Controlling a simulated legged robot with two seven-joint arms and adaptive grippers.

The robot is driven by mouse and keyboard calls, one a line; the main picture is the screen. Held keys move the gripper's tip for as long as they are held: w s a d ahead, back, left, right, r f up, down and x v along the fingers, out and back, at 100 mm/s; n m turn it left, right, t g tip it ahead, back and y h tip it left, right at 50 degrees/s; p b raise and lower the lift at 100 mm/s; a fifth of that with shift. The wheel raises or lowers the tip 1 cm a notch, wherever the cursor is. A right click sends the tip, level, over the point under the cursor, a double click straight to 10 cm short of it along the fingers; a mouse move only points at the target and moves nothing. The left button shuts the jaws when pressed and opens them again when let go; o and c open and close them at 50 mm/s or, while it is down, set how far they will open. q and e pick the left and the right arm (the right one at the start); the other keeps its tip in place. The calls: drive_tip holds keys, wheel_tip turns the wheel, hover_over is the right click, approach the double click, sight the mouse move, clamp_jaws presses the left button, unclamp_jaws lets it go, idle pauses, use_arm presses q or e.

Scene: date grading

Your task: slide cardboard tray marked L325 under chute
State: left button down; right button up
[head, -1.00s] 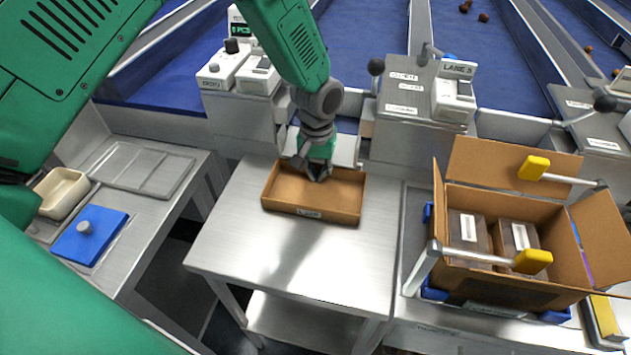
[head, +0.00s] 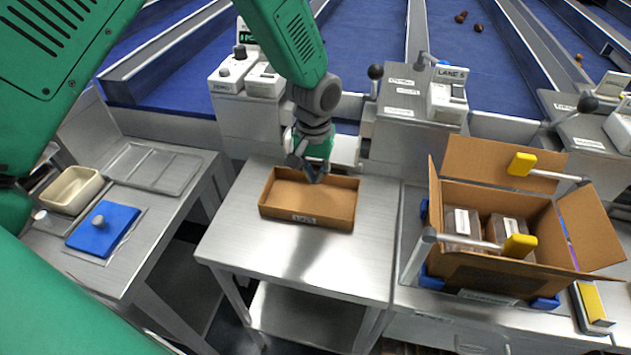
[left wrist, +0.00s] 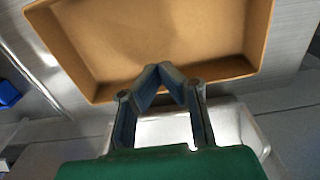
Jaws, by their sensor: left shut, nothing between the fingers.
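A shallow brown cardboard tray (head: 308,205) sits empty on the steel table, with a small label on its near wall that is too blurred to read surely. My left gripper (head: 314,178) is at the tray's far wall, fingers shut and empty, tips over or against that edge. In the left wrist view the shut fingertips (left wrist: 160,72) overlap the tray's edge (left wrist: 215,75); whether they touch it I cannot tell. A pale chute lip (head: 345,150) shows behind the gripper, partly hidden by it. My right gripper is not in view.
The steel table (head: 300,262) is clear in front of the tray. An open carton (head: 500,270) with dark packs and yellow-ended handles stands on the right. Control boxes (head: 245,80) stand behind.

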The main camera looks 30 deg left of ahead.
use_arm(q)
wheel_tip(320, 180, up, 5)
drive_tip(key=b, duration=0.5)
approach(301, 229)
drive_tip(key=s+d+r, duration=0.1)
drive_tip(key=s+r, duration=0.1)
drive_tip(key=s, duration=0.2)
wheel_tip(301, 229, down, 10)
drive_tip(key=shift+a+r+b, duration=0.1)
drive_tip(key=shift+b, duration=0.6)
drive_tip(key=w, duration=0.3)
drive_tip(key=shift+w+a, duration=0.1)
drive_tip(key=shift+a, duration=0.05)
drive_tip(key=shift+w+a, duration=0.15)
drive_tip(key=shift+w, duration=0.25)
drive_tip(key=shift+a, duration=0.15)
